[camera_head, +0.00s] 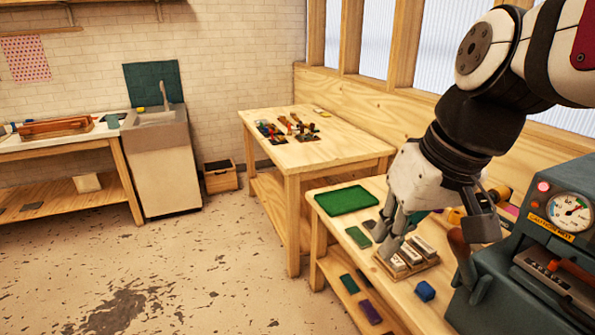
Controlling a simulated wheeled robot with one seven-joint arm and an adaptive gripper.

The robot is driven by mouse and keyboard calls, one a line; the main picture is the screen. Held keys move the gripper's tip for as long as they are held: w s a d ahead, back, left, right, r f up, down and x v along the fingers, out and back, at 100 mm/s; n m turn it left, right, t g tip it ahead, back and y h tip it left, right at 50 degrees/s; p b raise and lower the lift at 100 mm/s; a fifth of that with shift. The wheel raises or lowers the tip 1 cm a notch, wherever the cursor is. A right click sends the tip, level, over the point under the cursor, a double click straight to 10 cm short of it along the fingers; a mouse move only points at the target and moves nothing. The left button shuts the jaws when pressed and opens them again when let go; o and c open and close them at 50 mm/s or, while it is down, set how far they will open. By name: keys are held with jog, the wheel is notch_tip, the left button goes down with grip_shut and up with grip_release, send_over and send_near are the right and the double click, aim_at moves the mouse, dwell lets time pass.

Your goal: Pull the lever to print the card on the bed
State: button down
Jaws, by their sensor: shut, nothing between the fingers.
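The teal press (505,268) stands at the lower right and is cut off by the frame edge. A brown rounded handle on a grey arm, which looks like the lever (459,243), stands upright at the press's left side. A dark flat part, which looks like the bed (555,285), sits on the press front; I cannot make out a card on it. My gripper (386,243) points down over the near table, left of the lever and apart from it. Its fingers are shut and hold nothing. They partly cover a wooden tray behind them.
The wooden tray (425,263) holds pale blocks below my gripper. A blue cube (425,291) lies between tray and press. A green tray (346,200) and small green blocks lie further left. The press has a gauge (569,212). A second table (340,146) stands behind; open floor lies left.

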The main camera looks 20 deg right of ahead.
jog(key=w+d+m+y, duration=0.1)
jog(key=w+d+y, duration=0.25)
jog(key=d, duration=0.55)
jog(key=s+d+t+b, duration=0.1)
jog(key=s+d+t, duration=0.2)
jog(key=d, duration=0.9)
jog(key=s+d+t+b, duration=0.1)
jog(key=d+t, duration=0.3)
jog(key=d, duration=0.8)
jog(key=shift+s, duration=0.9)
jog(key=shift+w+f+m+y, duration=0.1)
jog(key=shift+m+y, duration=0.15)
jog(key=shift+m, duration=0.05)
jog(key=x, duration=0.4)
jog(key=s+f+x, duration=0.1)
jog(key=x, duration=0.3)
jog(key=p+x, duration=0.1)
jog(key=x, duration=0.2)
jog(key=shift+w+a+f, duration=0.15)
jog(key=shift+a+f, duration=0.2)
jog(key=shift+a, duration=0.2)
jog(key=shift+w+a+f, duration=0.1)
jog(key=shift+a+f, duration=0.15)
jog(key=shift+f, duration=0.25)
jog(key=shift+a, duration=0.1)
